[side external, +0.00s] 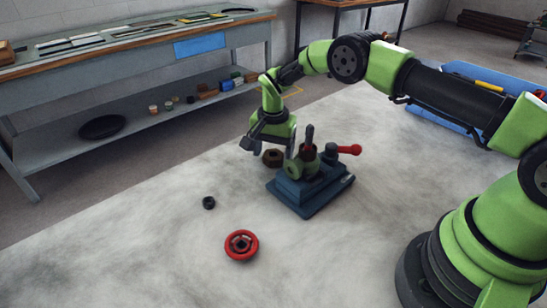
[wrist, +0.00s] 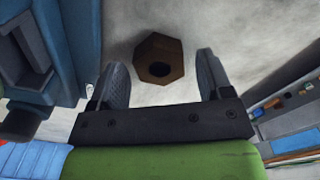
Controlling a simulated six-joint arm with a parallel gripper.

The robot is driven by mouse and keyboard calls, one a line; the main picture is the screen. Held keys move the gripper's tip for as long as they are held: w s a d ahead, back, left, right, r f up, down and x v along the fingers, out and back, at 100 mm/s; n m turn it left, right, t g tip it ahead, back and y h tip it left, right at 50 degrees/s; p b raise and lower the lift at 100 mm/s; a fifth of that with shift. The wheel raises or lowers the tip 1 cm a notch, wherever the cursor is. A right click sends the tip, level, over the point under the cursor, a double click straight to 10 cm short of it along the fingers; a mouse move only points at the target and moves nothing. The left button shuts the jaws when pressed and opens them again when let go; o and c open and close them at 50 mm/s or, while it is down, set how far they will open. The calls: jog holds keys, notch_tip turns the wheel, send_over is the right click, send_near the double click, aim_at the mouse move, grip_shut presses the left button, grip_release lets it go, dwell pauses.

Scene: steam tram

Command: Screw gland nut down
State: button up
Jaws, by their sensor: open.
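In the wrist view the nut (wrist: 172,50) sits ahead, between the lines of the two fingers. My gripper (side external: 270,151) is open and points down close to the nut. Its two dark fingers stand apart with nothing held in the wrist view (wrist: 162,70). The valve fixture (side external: 318,196) has a green body and a red-knobbed lever at its right. Blue parts of it show at the left in the wrist view (wrist: 45,40).
The worktop's left and front areas are mostly clear. A bench with shelves (side external: 120,75) stands behind.

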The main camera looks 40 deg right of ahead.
jog(key=shift+f, duration=0.5)
dwell(0.3)
jog(key=c, duration=0.9)
jog(key=shift+r, duration=0.25)
jog(key=shift+r, duration=0.75)
jog(key=shift+r, duration=2.5)
